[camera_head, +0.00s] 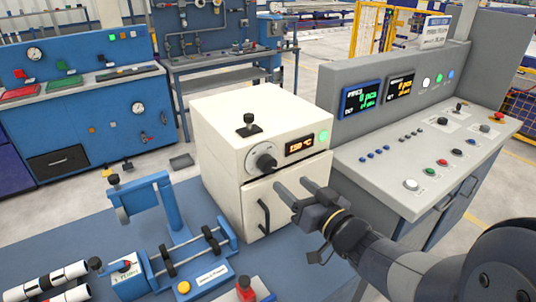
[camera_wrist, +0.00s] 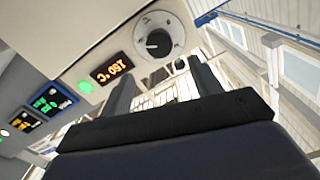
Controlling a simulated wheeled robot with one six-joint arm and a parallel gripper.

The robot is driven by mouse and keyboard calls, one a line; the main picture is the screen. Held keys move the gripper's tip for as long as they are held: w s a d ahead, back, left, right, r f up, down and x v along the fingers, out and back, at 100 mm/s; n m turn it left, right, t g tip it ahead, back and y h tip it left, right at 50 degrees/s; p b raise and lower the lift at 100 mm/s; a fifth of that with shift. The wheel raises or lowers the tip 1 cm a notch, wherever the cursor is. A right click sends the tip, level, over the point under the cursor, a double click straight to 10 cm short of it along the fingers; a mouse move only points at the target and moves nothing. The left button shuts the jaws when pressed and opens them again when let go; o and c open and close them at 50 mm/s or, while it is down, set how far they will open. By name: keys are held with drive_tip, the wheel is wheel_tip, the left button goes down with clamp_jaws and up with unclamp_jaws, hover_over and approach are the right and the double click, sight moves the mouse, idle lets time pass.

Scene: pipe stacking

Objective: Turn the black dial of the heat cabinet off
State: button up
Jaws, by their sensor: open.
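The heat cabinet (camera_head: 222,140) is a cream box on the blue bench. Its black dial (camera_head: 264,161) sits on the front face, left of an orange display (camera_head: 299,145) and a lit green lamp (camera_head: 323,136). In the wrist view the dial (camera_wrist: 158,43) shows on a pale round plate, beyond the fingertips, with a pointer mark on it. My gripper (camera_head: 292,184) is open and empty, in front of the cabinet door, lower and to the right of the dial. Its two fingers (camera_wrist: 163,75) also show apart in the wrist view. No contact with the dial shows.
A black door handle (camera_head: 263,216) sticks out below the dial. A black knob (camera_head: 249,124) stands on the cabinet top. The grey control console (camera_head: 400,150) is close on the right. A blue clamp fixture (camera_head: 180,250) and white pipes (camera_head: 48,280) occupy the bench front left.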

sight(271, 165)
drive_tip(key=p+x, duration=0.1)
drive_tip(key=x, duration=0.9)
drive_tip(key=shift+w+a, duration=0.15)
drive_tip(key=shift+a, duration=0.05)
drive_tip(key=shift+c, duration=0.2)
drive_tip(key=c, duration=0.9)
